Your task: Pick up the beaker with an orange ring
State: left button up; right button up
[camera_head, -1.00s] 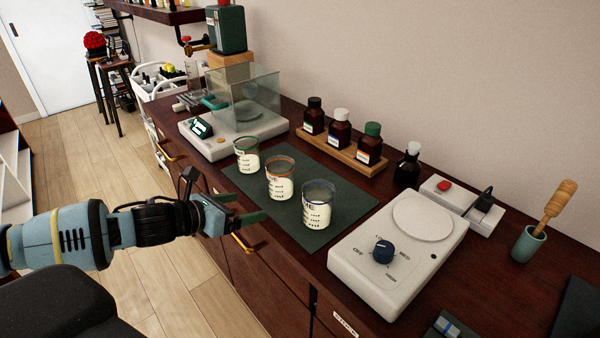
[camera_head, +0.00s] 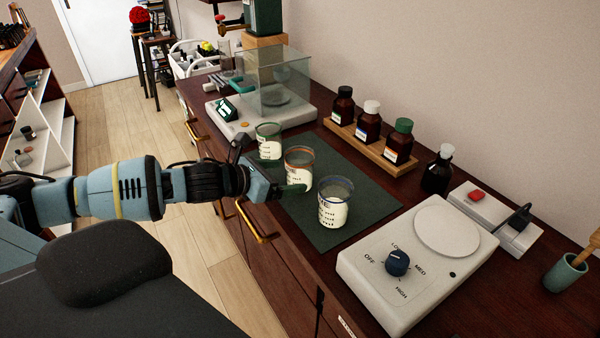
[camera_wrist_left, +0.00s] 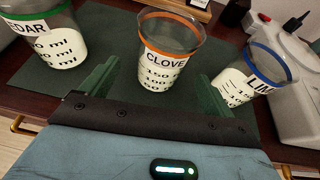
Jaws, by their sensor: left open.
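The beaker with an orange ring (camera_head: 299,168) stands upright on the dark green mat (camera_head: 345,172), in the middle of a row of three. In the left wrist view the orange-ringed beaker (camera_wrist_left: 168,55) reads CLOVE and holds pale contents. My left gripper (camera_head: 294,190) is low at the mat's front edge, close before this beaker. In the wrist view its two green fingers (camera_wrist_left: 155,85) are spread apart, with the beaker just beyond and between their tips. The fingers appear not to touch it. My right gripper is not in view.
A green-ringed beaker (camera_head: 268,142) and a blue-ringed beaker (camera_head: 334,205) stand close on either side. A white hotplate (camera_head: 400,290) is at the right, a balance with glass shield (camera_head: 222,110) behind left. Brown bottles stand on a wooden rack (camera_head: 345,133).

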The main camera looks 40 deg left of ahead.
aim_at(299, 174)
pick_arm(q)
jog(key=shift+x, duration=2.65)
jog(key=shift+r, duration=0.15)
jog(key=c, duration=1.4)
jog(key=shift+o, duration=0.2)
jog(key=shift+r, duration=0.15)
notch_tip(299, 174, up, 10)
jog(key=p, duration=0.1)
jog(key=shift+f, duration=0.2)
